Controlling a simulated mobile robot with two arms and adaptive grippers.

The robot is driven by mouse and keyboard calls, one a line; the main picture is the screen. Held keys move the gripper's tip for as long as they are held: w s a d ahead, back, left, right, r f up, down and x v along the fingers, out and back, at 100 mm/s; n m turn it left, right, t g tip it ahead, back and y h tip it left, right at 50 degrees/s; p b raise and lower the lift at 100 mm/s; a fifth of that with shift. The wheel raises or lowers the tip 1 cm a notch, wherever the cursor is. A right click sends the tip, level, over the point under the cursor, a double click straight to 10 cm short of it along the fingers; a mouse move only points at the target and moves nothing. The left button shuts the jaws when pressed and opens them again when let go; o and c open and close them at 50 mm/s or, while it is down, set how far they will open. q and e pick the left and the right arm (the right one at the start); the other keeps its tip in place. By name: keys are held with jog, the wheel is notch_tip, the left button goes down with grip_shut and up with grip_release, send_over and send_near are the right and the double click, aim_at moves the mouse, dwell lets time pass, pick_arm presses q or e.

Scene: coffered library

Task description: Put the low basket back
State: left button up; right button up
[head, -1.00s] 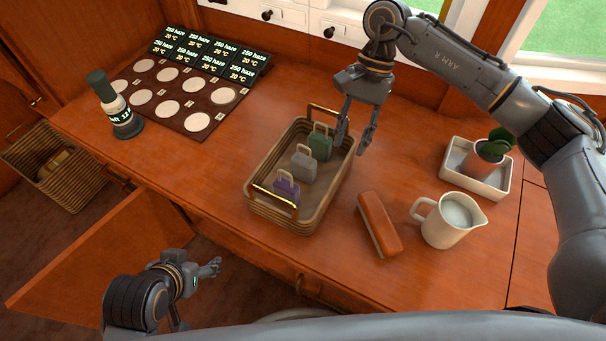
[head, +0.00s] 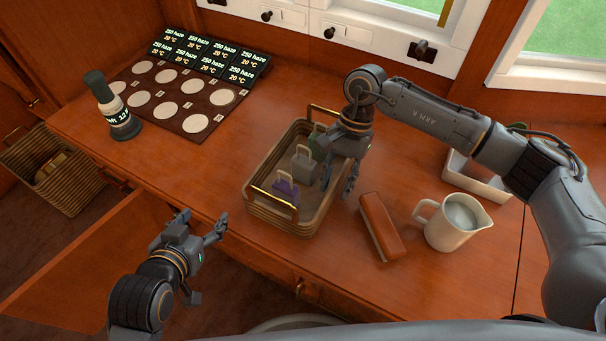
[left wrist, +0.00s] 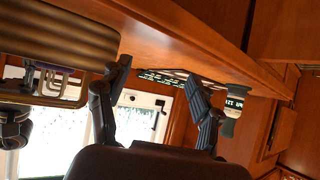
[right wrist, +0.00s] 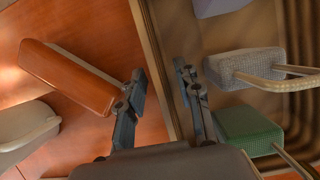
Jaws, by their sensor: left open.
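The low woven basket (head: 254,212) with two brass handles stands on the wooden desk. It holds a purple (head: 286,187), a grey (head: 303,165) and a partly hidden green handled block (right wrist: 247,132). My right gripper (head: 342,192) points down at the basket's right long side. In the right wrist view its fingers (right wrist: 162,95) are apart, with the basket rim (right wrist: 156,50) between them; contact is unclear. My left gripper (head: 208,226) is open and empty, off the desk's front edge. In the left wrist view its fingers (left wrist: 158,85) are wide apart, with the basket (left wrist: 45,45) at left.
A brown case (head: 380,226), a white jug (head: 452,222) and a white tray (head: 478,180) stand right of the basket. Another basket (head: 75,200) is on the floor near an open door (head: 100,245).

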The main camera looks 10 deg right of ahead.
grip_shut()
jog(key=shift+r, duration=0.25)
